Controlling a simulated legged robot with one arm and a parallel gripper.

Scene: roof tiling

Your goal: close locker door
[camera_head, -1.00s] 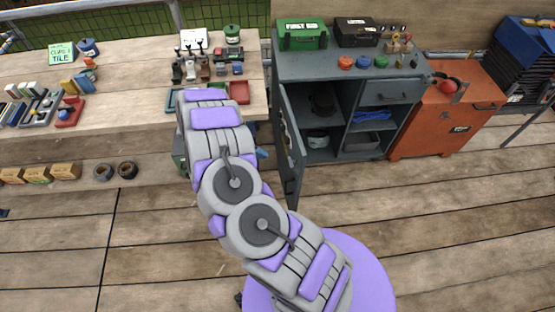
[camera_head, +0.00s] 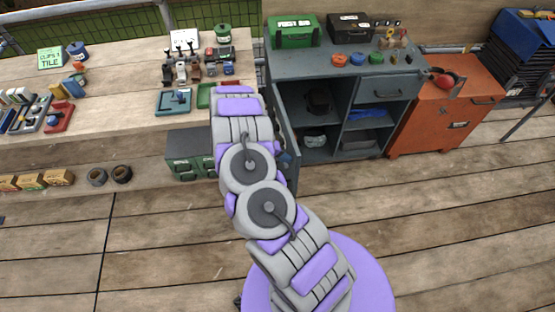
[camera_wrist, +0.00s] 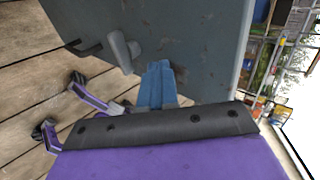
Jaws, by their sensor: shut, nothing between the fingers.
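The grey locker (camera_head: 335,68) stands at the back centre with its left compartment open. Its door (camera_head: 291,140) stands swung out toward me on the left side, partly hidden behind my arm. In the wrist view the door's grey panel (camera_wrist: 190,40) fills the upper middle, with a grey handle (camera_wrist: 118,50) on it. My gripper (camera_wrist: 158,80) has blue fingers, shut and empty, close to the panel just right of and below the handle. Whether they touch the door I cannot tell. In the head view my arm mostly hides the gripper.
A green first-aid box (camera_head: 294,30) and a black case (camera_head: 349,28) sit on the locker top. A workbench (camera_head: 120,80) with tools is at left, with a grey-green box (camera_head: 185,160) under it. An orange cabinet (camera_head: 450,115) adjoins at right. The plank floor in front is clear.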

